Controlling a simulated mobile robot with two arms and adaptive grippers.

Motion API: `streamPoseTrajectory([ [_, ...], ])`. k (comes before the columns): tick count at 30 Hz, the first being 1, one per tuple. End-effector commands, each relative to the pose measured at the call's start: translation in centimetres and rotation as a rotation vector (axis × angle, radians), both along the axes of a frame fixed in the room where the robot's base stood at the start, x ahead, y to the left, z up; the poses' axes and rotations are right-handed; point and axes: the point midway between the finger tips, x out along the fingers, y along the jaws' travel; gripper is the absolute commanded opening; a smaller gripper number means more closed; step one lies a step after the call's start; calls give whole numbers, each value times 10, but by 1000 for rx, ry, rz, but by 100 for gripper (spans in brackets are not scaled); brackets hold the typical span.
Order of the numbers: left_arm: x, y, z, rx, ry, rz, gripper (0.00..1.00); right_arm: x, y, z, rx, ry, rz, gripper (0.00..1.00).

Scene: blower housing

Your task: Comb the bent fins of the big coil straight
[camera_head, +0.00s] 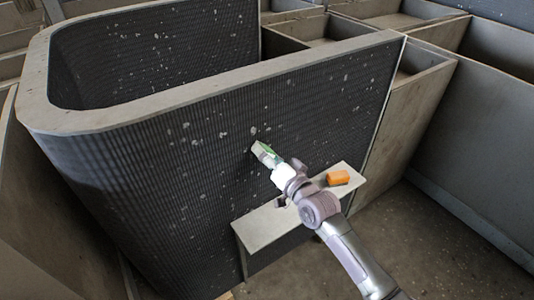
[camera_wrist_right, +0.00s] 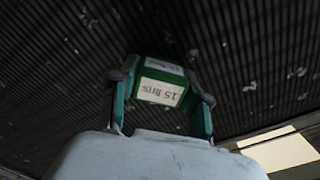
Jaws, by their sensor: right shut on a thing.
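The big coil (camera_head: 180,170) is a dark, finely ribbed wall with a pale rounded top rim, bending round at the left. Pale specks, likely bent fins, are scattered over its face; some show in the right wrist view (camera_wrist_right: 250,87). My right gripper (camera_head: 268,157) is at the middle of the coil's front face. It is shut on a green comb (camera_wrist_right: 162,82) with a white label reading "15 fins". The comb is at or very near the fins; its teeth are hidden, so contact cannot be told. My left gripper is not in view.
Wooden partitions (camera_head: 405,115) stand at the right. Floor (camera_head: 425,235) is open at the lower right.

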Motion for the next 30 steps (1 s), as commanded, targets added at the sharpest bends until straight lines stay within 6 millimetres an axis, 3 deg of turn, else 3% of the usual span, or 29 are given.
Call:
streamPoseTrajectory([
  [9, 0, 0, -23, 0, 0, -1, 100, -1, -1, -32, -3, 4, 1, 19],
  [17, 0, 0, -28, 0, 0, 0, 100, -2, -1, -39, -2, 3, 0, 19],
  [30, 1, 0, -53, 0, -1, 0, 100, -3, -2, -70, -1, 2, 1, 19],
])
